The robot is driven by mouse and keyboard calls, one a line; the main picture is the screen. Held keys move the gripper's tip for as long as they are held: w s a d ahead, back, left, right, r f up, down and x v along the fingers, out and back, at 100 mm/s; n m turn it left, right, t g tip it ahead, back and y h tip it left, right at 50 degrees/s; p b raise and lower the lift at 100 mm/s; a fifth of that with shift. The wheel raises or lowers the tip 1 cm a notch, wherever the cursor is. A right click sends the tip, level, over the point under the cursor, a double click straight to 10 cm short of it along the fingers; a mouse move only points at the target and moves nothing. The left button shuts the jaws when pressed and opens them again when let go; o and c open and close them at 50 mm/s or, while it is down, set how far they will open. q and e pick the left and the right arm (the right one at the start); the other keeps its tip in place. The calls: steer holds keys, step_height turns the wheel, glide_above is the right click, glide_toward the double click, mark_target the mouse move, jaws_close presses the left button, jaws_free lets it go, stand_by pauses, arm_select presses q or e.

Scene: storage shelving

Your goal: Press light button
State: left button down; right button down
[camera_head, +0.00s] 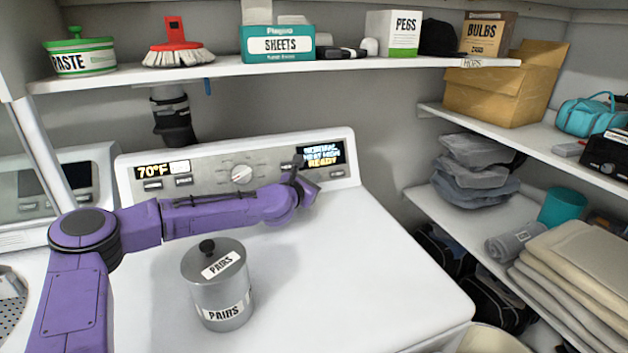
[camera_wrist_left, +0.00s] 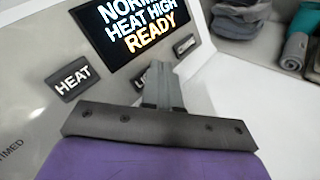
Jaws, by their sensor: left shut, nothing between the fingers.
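The dryer's control panel (camera_head: 215,178) stands upright at the back of the white machine. In the left wrist view, a dark button whose visible letters start with "L" (camera_wrist_left: 141,79) sits below the display (camera_wrist_left: 130,25), between the HEAT button (camera_wrist_left: 73,78) and another small button (camera_wrist_left: 185,45). My left fingers hide the rest of its label. My left gripper (camera_head: 299,164) is shut and empty, its tips at the right part of the panel; it also shows in the left wrist view (camera_wrist_left: 161,68). I cannot tell whether the tips touch the button. My right gripper is not in view.
A metal PAIRS canister (camera_head: 220,285) stands on the machine top under my left arm. A shelf (camera_head: 220,71) with boxes and tubs runs above the panel. Side shelves (camera_head: 450,215) hold folded cloth and bags. The right part of the machine top (camera_head: 370,260) is clear.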

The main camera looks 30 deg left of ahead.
arm_select(q)
steer(key=shift+w+a+f+b, duration=0.2)
steer(key=shift+a+b, duration=0.05)
steer(key=shift+b, duration=0.05)
stand_by(0.6)
steer(key=shift+s+d+r, duration=0.35)
steer(key=shift+s+d, duration=0.15)
steer(key=shift+s+d+r+p, duration=0.25)
steer(key=shift+s+d+r, duration=0.2)
steer(key=shift+s+d, duration=0.2)
steer(key=shift+s+d+r+p, duration=0.25)
steer(key=shift+s+d+r, duration=0.25)
steer(key=shift+d, duration=0.25)
steer(key=shift+s+d+r, duration=0.1)
steer(key=shift+s+d, duration=0.2)
steer(key=shift+s, duration=0.05)
